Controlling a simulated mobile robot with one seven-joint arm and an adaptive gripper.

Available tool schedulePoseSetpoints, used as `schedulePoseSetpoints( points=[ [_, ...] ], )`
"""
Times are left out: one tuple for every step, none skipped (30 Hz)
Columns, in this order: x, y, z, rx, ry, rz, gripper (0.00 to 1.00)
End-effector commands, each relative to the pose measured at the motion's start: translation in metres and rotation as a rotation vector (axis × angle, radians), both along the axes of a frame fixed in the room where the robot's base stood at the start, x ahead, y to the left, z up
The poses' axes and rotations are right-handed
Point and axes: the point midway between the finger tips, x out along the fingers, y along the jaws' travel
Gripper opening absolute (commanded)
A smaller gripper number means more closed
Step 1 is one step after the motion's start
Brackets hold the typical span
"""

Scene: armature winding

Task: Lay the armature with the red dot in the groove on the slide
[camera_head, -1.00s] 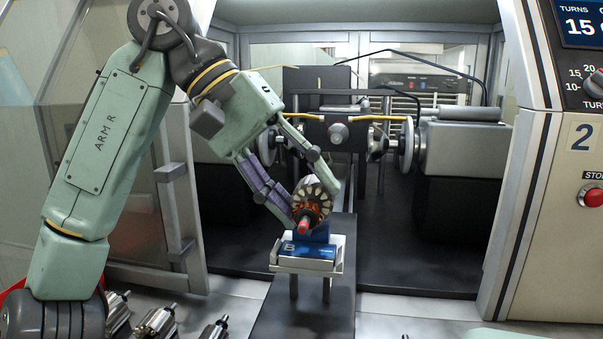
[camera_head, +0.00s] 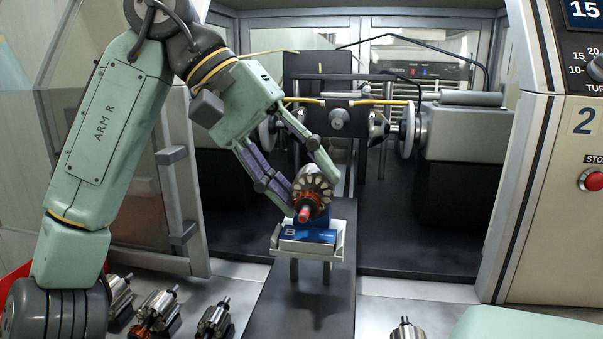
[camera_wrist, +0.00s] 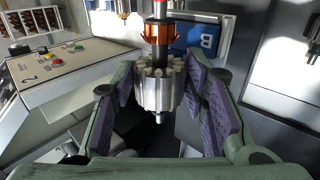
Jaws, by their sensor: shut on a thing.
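The armature (camera_head: 313,190) has a slotted steel core, copper windings and a red-marked shaft end (camera_head: 304,215) facing the head camera. My gripper (camera_head: 301,180) is shut on its core, one finger on each side. The wrist view also shows the armature (camera_wrist: 158,90) between the purple finger pads. The slide carries a blue block marked B (camera_head: 308,236) on a pale plate (camera_head: 308,252). The armature is directly over this block, its red end just above the front label. The groove is hidden, and I cannot tell whether the shaft touches it.
Several other armatures lie at the lower left, one with copper and red (camera_head: 155,313). Another stands at the bottom right (camera_head: 407,329). The winding machine with its wheel (camera_head: 407,132) is behind the slide. A cabinet with a red stop button (camera_head: 592,180) stands at right.

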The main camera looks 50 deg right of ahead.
Motion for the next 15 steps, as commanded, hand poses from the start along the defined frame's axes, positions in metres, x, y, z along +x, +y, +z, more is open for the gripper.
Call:
schedulePoseSetpoints(
  points=[
    [0.0002,-0.0009,-0.0070,0.012,-0.006,-0.002,0.03],
    [0.0003,-0.0009,-0.0076,0.012,-0.006,-0.003,0.03],
    [0.0003,-0.0010,-0.0084,0.013,-0.007,-0.002,0.03],
    [0.0003,-0.0010,-0.0090,0.013,-0.007,-0.002,0.03],
    [0.0004,-0.0011,-0.0096,0.013,-0.007,-0.002,0.03],
    [0.0004,-0.0011,-0.0102,0.013,-0.007,-0.002,0.03],
    [0.0004,-0.0011,-0.0108,0.013,-0.007,-0.002,0.03],
    [0.0005,-0.0011,-0.0112,0.013,-0.007,-0.002,0.03],
    [0.0004,-0.0011,-0.0118,0.013,-0.007,-0.002,0.03],
    [0.0005,-0.0011,-0.0124,0.014,-0.008,-0.002,0.03],
    [0.0005,-0.0011,-0.0129,0.014,-0.008,-0.002,0.03],
    [0.0005,-0.0011,-0.0136,0.014,-0.008,-0.002,0.03],
    [0.0005,-0.0010,-0.0140,0.014,-0.008,-0.002,0.03],
    [0.0005,-0.0011,-0.0145,0.014,-0.008,-0.002,0.03],
    [0.0006,-0.0010,-0.0151,0.014,-0.008,-0.002,0.03]
  ],
)
